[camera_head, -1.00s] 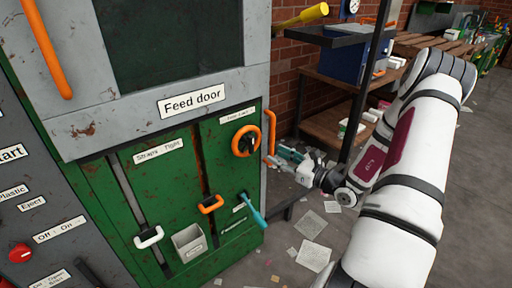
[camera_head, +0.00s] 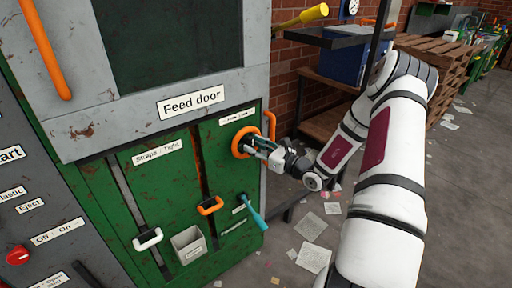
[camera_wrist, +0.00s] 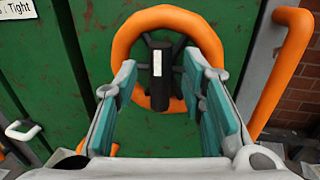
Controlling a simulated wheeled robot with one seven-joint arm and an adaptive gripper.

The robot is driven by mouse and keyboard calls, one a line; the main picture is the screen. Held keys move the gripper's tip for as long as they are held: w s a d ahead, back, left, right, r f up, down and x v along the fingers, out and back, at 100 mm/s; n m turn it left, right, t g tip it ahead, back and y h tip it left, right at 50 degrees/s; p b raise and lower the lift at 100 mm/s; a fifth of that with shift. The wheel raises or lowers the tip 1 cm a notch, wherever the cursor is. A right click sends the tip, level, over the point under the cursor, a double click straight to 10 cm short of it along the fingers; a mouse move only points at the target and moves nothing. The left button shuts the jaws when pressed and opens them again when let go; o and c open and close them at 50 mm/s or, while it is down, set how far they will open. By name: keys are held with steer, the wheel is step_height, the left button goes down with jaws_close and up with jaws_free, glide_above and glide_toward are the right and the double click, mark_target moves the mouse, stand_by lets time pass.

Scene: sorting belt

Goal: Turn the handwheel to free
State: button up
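The orange handwheel (camera_head: 237,142) sits at the upper right of the green feed door panel, under a small label. In the wrist view the handwheel (camera_wrist: 124,45) fills the upper middle, with a dark hub and spokes and a black bar with a white mark across its centre. My gripper (camera_head: 257,143) is at the wheel's front. In the wrist view my gripper (camera_wrist: 162,95) is open, its teal-padded fingers either side of the hub, with no visible grip on the wheel. Whether the fingertips touch the rim, I cannot tell.
An orange vertical handle (camera_wrist: 284,70) stands close to the right of the wheel. Below are an orange slide handle (camera_head: 210,206), a white handle (camera_head: 148,239), a grey box (camera_head: 188,246) and a teal lever (camera_head: 254,212). A shelf (camera_head: 330,38) stands right of the machine.

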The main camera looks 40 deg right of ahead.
jaws_close()
steer(key=shift+n, duration=0.3)
steer(key=n, duration=0.2)
steer(key=n+b, duration=0.1)
steer(key=shift+a+n+g, duration=0.25)
steer(key=shift+n+g, duration=0.05)
steer(key=shift+g, duration=0.1)
steer(key=n+h+b, duration=0.1)
steer(key=n+b, duration=0.2)
steer(key=b, duration=0.3)
steer(key=n+h+b, duration=0.1)
steer(key=n+b, duration=0.3)
steer(key=b, duration=0.3)
steer(key=a+n+g+h+b, duration=0.1)
steer(key=n+b, duration=0.3)
steer(key=b, duration=0.2)
steer(key=shift+f, duration=0.4)
steer(key=shift+s+r+n+b, duration=0.1)
steer(key=shift+n+b, duration=0.3)
steer(key=shift+b, duration=0.35)
